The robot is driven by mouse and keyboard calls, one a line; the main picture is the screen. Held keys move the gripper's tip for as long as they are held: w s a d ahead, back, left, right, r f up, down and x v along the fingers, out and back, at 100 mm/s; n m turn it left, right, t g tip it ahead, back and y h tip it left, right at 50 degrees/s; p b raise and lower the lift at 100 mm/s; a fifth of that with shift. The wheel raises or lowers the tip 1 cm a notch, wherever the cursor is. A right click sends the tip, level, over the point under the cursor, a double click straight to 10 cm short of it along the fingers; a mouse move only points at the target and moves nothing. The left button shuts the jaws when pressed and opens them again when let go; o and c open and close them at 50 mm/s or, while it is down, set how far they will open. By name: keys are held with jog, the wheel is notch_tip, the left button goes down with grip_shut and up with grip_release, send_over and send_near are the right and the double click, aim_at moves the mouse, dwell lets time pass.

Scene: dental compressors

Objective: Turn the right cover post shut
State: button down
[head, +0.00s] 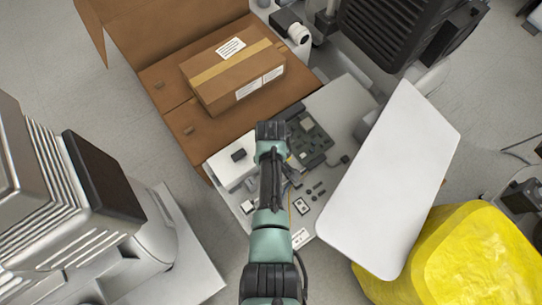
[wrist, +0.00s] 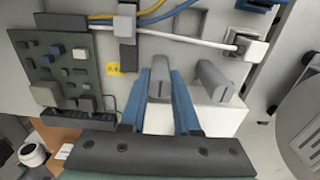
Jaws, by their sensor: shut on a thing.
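In the wrist view, the two blue fingers of my gripper (wrist: 159,92) are closed around a grey cover post (wrist: 160,76), one finger on each side. This post is the one nearer the green circuit board; I take it as the right cover post. A second grey post (wrist: 214,80) stands to its right in that view, outside the fingers and at a tilted angle. In the head view, my arm hangs over the open panel and hides the posts and the fingertips. A white cover plate (head: 392,180) lies to the right of the arm.
The green circuit board (wrist: 62,70) lies left of the fingers. Yellow, blue and white cables (wrist: 190,40) run close beyond the fingertips. A cardboard box (head: 232,78), a yellow wrapped object (head: 470,255) and compressor machines (head: 75,190) surround the panel.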

jog(key=shift+w, duration=0.1)
jog(key=c, duration=0.6)
grip_release()
jog(key=shift+c, duration=0.2)
jog(key=shift+r, duration=0.15)
notch_tip(320, 180, up, 13)
jog(key=p, duration=0.6)
